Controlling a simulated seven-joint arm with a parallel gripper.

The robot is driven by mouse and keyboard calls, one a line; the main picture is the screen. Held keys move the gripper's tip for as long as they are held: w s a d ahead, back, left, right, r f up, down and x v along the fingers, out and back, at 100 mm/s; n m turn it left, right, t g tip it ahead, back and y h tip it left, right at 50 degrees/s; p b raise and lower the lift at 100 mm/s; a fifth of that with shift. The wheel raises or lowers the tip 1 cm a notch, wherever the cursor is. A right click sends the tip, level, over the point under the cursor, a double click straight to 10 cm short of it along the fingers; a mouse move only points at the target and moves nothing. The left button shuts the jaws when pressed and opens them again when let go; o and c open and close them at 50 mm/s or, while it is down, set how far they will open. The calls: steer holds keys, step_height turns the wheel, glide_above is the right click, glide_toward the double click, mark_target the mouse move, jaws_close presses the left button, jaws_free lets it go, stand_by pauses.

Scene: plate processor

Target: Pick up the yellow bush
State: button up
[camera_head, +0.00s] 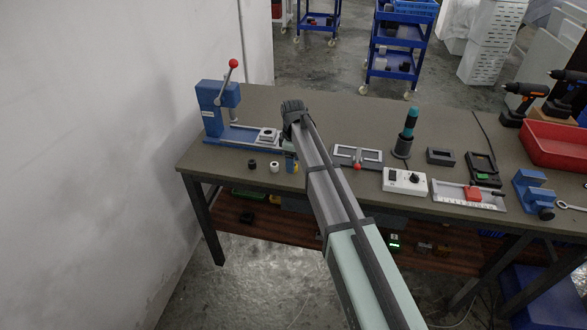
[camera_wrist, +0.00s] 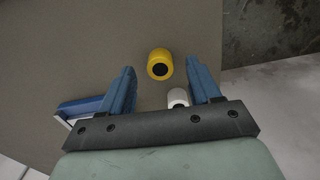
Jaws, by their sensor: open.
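The yellow bush (camera_wrist: 159,63) is a short cylinder with a dark centre hole, seen in the wrist view between and slightly beyond the blue fingertips of my gripper (camera_wrist: 161,76). My gripper is open and empty, with one finger on each side of the bush. A white bush (camera_wrist: 178,97) sits nearer the gripper's palm, close to the right finger. In the head view my gripper (camera_head: 289,150) is at the table's front edge, right of the white bush (camera_head: 274,166). The yellow bush is largely hidden by the gripper there.
A black bush (camera_head: 252,164) stands left of the white one. Behind is a blue press (camera_head: 214,110) with a red-knobbed lever. A grey frame fixture (camera_head: 358,156) and a white control box (camera_head: 405,181) stand to the right. The table's front edge is close to the bushes.

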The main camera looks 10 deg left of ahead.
steer(key=shift+f, duration=0.95)
steer(key=shift+c, duration=0.3)
steer(key=c, duration=1)
